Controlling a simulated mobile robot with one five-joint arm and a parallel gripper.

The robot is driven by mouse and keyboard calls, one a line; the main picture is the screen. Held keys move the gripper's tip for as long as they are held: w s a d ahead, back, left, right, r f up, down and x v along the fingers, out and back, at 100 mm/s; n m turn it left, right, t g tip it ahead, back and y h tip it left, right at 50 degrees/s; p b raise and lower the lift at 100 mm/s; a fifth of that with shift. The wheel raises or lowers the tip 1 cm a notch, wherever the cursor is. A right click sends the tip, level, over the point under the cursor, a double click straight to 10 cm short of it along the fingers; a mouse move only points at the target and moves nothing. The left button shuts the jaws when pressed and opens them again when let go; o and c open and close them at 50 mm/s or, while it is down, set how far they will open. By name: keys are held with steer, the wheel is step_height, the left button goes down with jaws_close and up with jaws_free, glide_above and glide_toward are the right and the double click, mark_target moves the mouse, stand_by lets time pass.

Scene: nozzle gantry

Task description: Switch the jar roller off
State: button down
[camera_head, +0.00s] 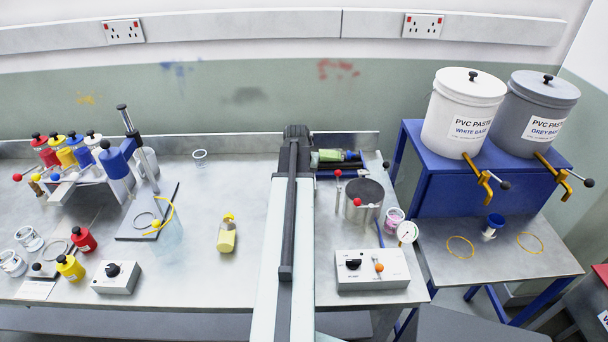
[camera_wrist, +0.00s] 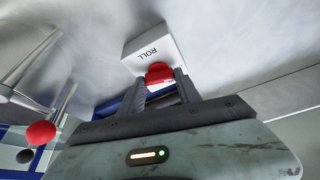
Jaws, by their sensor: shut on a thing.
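The jar roller's white switch box (camera_wrist: 152,50), lettered ROLL, shows in the wrist view with a red knob (camera_wrist: 160,72) on its near side. My gripper (camera_wrist: 162,84) has its two fingers closed around the red knob. The knob's exact setting is hard to read because the fingers cover part of it. In the head view the blue jar roller (camera_head: 349,173) stands at the back of the bench with a yellow-green jar (camera_head: 329,155) lying on it. My arm hides the switch box and the gripper in the head view.
A grey cylindrical pot (camera_head: 364,203) and red-knobbed levers stand in front of the roller. A white control box (camera_head: 372,269) with a black knob is nearer. A yellow bottle (camera_head: 226,236) stands left of my arm. Paste buckets (camera_head: 463,112) sit on a blue stand at right.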

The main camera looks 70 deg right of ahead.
steer(key=shift+s+n+t, duration=0.15)
steer(key=shift+n+t, duration=0.45)
steer(key=shift+n, duration=0.9)
steer(key=c, duration=0.8)
jaws_free()
steer(key=shift+c, duration=0.2)
steer(key=shift+r, duration=0.1)
steer(key=p+v, duration=0.7)
steer(key=shift+r, duration=0.3)
